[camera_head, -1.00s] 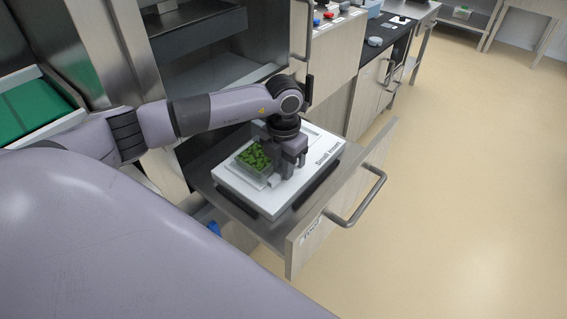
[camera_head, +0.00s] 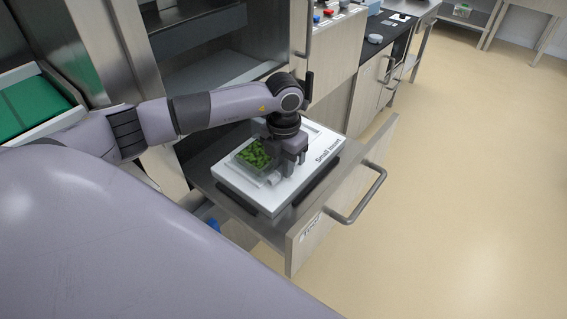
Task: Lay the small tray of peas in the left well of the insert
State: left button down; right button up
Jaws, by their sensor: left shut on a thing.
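The small tray of peas (camera_head: 253,157) is a clear tray with green peas, at the left part of the white insert (camera_head: 311,166). The insert is marked "Small insert" and lies in the open drawer (camera_head: 331,203). My left gripper (camera_head: 275,176) points down over the insert and is shut on the right side of the tray. The tray looks level and at or very near the insert's surface; I cannot tell whether it rests in the left well. The gripper hides part of the insert's middle. My right gripper is not in view.
The drawer front with its bar handle (camera_head: 357,205) stands out over the floor. The open steel chamber (camera_head: 215,70) is behind the insert. Green trays or sheets (camera_head: 35,105) lie at the far left. The floor (camera_head: 460,200) at the right is clear.

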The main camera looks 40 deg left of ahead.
pick_arm(q)
jog(key=c, duration=1)
grip_release()
jog(key=c, duration=0.3)
jog(key=shift+r, duration=0.1)
jog(key=shift+r+p, duration=2.6)
jog(key=shift+r, duration=0.85)
